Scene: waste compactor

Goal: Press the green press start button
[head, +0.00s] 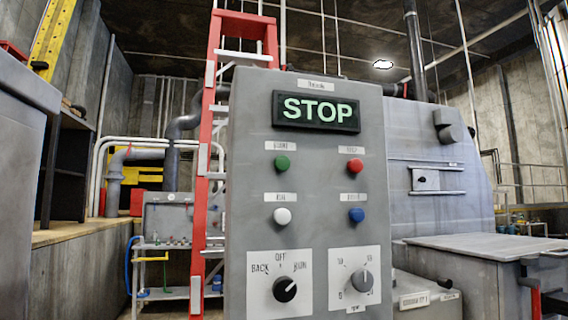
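A grey control panel (308,225) stands upright in the middle of the head view, close to me. Its green button (282,163) sits at the upper left under a small label that is hard to read. A red button (355,166) is to its right. A white button (282,216) and a blue button (357,215) are below. A lit display (316,112) above reads STOP in green letters. A black knob (285,289) and a grey knob (362,280) are at the bottom. My gripper is not in view.
A red ladder (207,150) stands just behind the panel's left edge. A large grey machine (445,170) and a grey flat-topped unit (490,247) are at the right. The space before the panel's face looks clear.

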